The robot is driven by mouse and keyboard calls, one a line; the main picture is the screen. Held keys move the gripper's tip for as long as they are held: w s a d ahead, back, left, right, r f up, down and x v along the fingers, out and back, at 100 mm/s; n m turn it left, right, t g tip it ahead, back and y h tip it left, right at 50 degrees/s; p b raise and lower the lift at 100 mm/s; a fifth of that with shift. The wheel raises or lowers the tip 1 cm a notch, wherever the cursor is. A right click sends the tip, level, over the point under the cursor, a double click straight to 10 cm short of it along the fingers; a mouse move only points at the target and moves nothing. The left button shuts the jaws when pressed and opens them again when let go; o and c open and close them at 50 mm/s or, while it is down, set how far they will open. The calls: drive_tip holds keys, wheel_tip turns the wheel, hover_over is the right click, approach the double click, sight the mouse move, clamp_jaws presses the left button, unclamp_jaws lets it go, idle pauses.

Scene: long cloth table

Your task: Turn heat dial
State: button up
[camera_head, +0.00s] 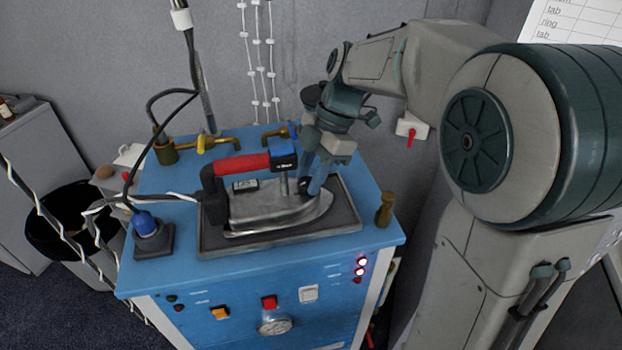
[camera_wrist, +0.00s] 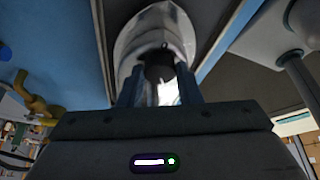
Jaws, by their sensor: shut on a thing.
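A steam iron (camera_head: 268,207) with a red and black handle lies flat on a dark rest plate (camera_head: 349,222) on top of the blue cabinet. Its pointed end faces right. My gripper (camera_head: 311,186) reaches down from the upper right to the front part of the iron. In the wrist view my gripper (camera_wrist: 160,92) has its two fingers on either side of a small dark knob (camera_wrist: 158,66), apparently the heat dial, and is shut on it. The iron's metal body (camera_wrist: 150,27) shows beyond. The dial's markings cannot be read.
The blue cabinet (camera_head: 190,270) has buttons, red lamps and a gauge (camera_head: 274,326) on its front. Brass valves (camera_head: 218,141) stand along its back edge, a brass fitting (camera_head: 385,209) at the right. A blue-capped part (camera_head: 147,226) with cables stands at the left.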

drive_tip(key=m+b, duration=0.1)
drive_tip(key=m, duration=0.1)
drive_tip(key=m+t+b, duration=0.1)
drive_tip(key=b, duration=0.1)
drive_tip(key=shift+s+f+m+y, duration=0.15)
drive_tip(key=shift+m+y, duration=0.15)
drive_tip(key=shift+m, duration=0.1)
drive_tip(key=m+t+b, duration=0.1)
drive_tip(key=m+b, duration=0.1)
drive_tip(key=m, duration=0.1)
drive_tip(key=shift+s+m+t, duration=0.1)
drive_tip(key=shift+m+t, duration=0.2)
drive_tip(key=shift+t, duration=0.1)
drive_tip(key=m+t+b, duration=0.1)
drive_tip(key=m, duration=0.2)
drive_tip(key=m+t+h+b, duration=0.1)
drive_tip(key=m+b, duration=0.1)
drive_tip(key=m, duration=0.1)
drive_tip(key=shift+s+a+r, duration=0.1)
drive_tip(key=shift+s+r, duration=0.1)
drive_tip(key=o, duration=1)
drive_tip(key=v, duration=1.4)
drive_tip(key=shift+s+a+p, duration=0.2)
drive_tip(key=shift+p, duration=0.1)
